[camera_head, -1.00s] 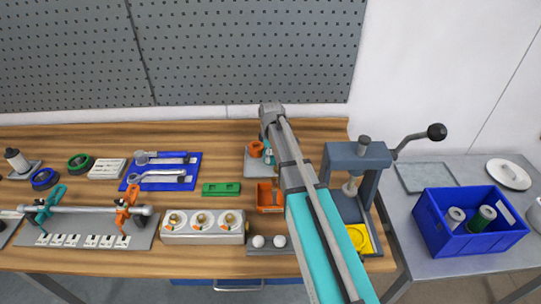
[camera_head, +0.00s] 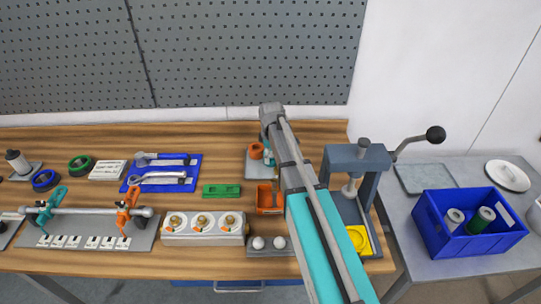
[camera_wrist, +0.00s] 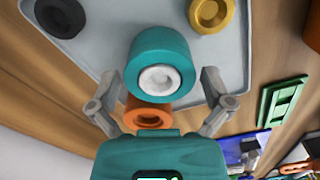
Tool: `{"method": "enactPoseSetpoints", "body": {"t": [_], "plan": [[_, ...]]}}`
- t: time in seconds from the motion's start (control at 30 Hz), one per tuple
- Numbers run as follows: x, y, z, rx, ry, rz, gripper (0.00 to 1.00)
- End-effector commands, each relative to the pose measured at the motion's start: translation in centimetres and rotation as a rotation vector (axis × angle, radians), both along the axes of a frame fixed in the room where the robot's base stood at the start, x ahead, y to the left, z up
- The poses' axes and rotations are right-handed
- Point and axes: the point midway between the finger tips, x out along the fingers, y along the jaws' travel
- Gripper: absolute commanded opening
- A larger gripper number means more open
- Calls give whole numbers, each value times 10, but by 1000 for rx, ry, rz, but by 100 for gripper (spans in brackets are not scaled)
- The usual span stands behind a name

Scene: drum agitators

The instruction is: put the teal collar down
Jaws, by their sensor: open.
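The teal collar (camera_wrist: 165,50) is in the wrist view, with a round white piece showing in its near face. It is over the grey tray (camera_wrist: 100,62), between the spread fingers of my gripper (camera_wrist: 161,84). The fingers are open, with a gap visible on both sides of the collar. Whether its underside rests fully on the tray is hard to tell. In the head view my arm hides most of the gripper and collar.
An orange collar (camera_wrist: 150,117) sits close to the teal one, between the fingers' lower parts. A black collar (camera_wrist: 60,16) and a yellow collar (camera_wrist: 211,14) lie on the tray. A green block (camera_wrist: 283,101) is to the right. In the head view a press (camera_head: 357,165) stands right of my arm.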

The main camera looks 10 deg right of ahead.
Motion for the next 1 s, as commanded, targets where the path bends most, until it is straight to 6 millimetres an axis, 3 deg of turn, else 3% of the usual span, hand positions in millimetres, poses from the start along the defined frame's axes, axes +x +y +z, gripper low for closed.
{"method": "enactPoseSetpoints", "body": {"t": [1.0], "plan": [[0, -1, 85, 0, 0, -1, 100]]}}
